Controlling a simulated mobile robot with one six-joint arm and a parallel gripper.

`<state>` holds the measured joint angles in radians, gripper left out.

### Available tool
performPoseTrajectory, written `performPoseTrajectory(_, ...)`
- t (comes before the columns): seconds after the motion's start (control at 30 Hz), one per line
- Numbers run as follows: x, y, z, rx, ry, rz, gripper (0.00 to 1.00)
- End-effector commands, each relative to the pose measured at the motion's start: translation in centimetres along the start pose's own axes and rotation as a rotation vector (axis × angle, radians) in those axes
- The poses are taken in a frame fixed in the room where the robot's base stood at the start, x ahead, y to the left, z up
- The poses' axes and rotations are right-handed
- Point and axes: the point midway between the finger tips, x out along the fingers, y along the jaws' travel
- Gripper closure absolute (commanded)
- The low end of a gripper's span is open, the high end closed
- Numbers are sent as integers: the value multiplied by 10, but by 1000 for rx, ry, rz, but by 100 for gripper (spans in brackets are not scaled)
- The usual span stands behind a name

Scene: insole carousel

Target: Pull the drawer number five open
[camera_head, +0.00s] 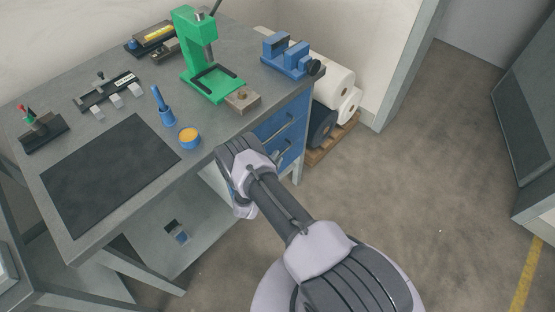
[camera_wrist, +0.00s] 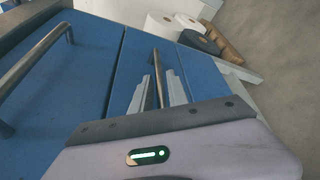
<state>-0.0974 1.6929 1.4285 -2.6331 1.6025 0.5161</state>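Blue drawer fronts (camera_head: 272,124) with bar handles are in the bench's right end in the head view. No numbers are readable, so I cannot tell which drawer is number five. My gripper (camera_wrist: 157,92) is in front of one drawer front (camera_wrist: 137,56) in the wrist view. Its two fingers are apart, one on each side of that drawer's metal handle (camera_wrist: 157,68), with a visible gap. I cannot tell how deep the handle sits between them. A neighbouring drawer front (camera_wrist: 80,68) with a longer handle (camera_wrist: 30,66) is to the left. The drawers look closed. In the head view the fingertips are hidden.
The grey workbench (camera_head: 100,112) carries a green press (camera_head: 197,52), a blue vise (camera_head: 286,56) and a black mat (camera_head: 110,172). Rolls (camera_head: 334,82) lie on a wooden pallet (camera_head: 333,138) beside the drawers. The floor (camera_head: 420,165) to the right is clear.

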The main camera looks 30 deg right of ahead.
Motion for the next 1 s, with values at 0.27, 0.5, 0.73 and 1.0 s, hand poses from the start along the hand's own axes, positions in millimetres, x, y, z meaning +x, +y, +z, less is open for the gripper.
performPoseTrajectory(0.27,15,0,1,0,-1,0,80)
performPoseTrajectory(0.5,14,1,1,0,-1,0,94)
performPoseTrajectory(0.73,14,1,0,0,-1,0,100)
performPoseTrajectory(1.0,14,1,0,0,0,0,100)
